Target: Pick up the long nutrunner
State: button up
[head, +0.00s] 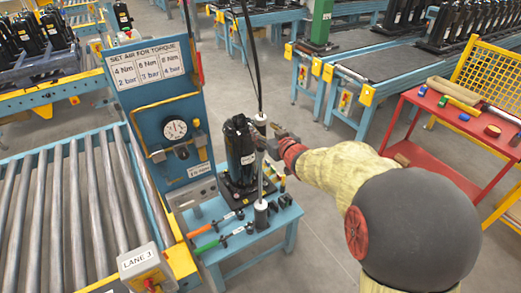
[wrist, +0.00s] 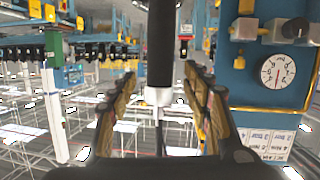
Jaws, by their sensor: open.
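The long nutrunner (head: 262,180) appears as a slim upright tool under dark lines from above, in front of the blue gauge panel. It has a pale collar near the top and a black lower part above the small blue bench. My gripper (head: 262,143) is at its upper half, reaching in from the right. In the wrist view, which is upside down, a black cylinder with a white collar (wrist: 159,96) stands between the spread fingers of my gripper (wrist: 157,85). Gaps show on both sides of it. Part of the tool is hidden by my fingers in the head view.
A black compressor (head: 238,150) stands close behind the tool. The blue bench (head: 283,222) carries orange- and green-handled tools (head: 206,248). The gauge panel (head: 172,100) and roller conveyor (head: 75,200) are on the left. A red table (head: 440,150) is on the right.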

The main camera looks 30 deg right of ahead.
jog(key=shift+w+d+f+y, duration=0.1)
jog(key=shift+d+f+y, duration=0.1)
jog(key=shift+f, duration=0.15)
jog(key=shift+w+d+f+y, duration=0.1)
jog(key=shift+f+y, duration=0.1)
jog(key=shift+f, duration=0.1)
jog(key=shift+w+a+f+n+t+y+p, duration=0.15)
jog(key=shift+f+n+t+y+p, duration=0.2)
jog(key=shift+f+t+y, duration=0.35)
jog(key=w+f+b, duration=0.1)
jog(key=w+f, duration=0.1)
jog(key=w, duration=0.5)
jog(key=shift+w+f+b, duration=0.15)
jog(key=shift+w+b, duration=0.05)
jog(key=shift+b, duration=0.15)
jog(key=shift+c, duration=0.7)
jog(key=c, duration=1.1)
grip_shut()
jog(key=shift+w+r, duration=0.1)
jog(key=shift+r, duration=0.15)
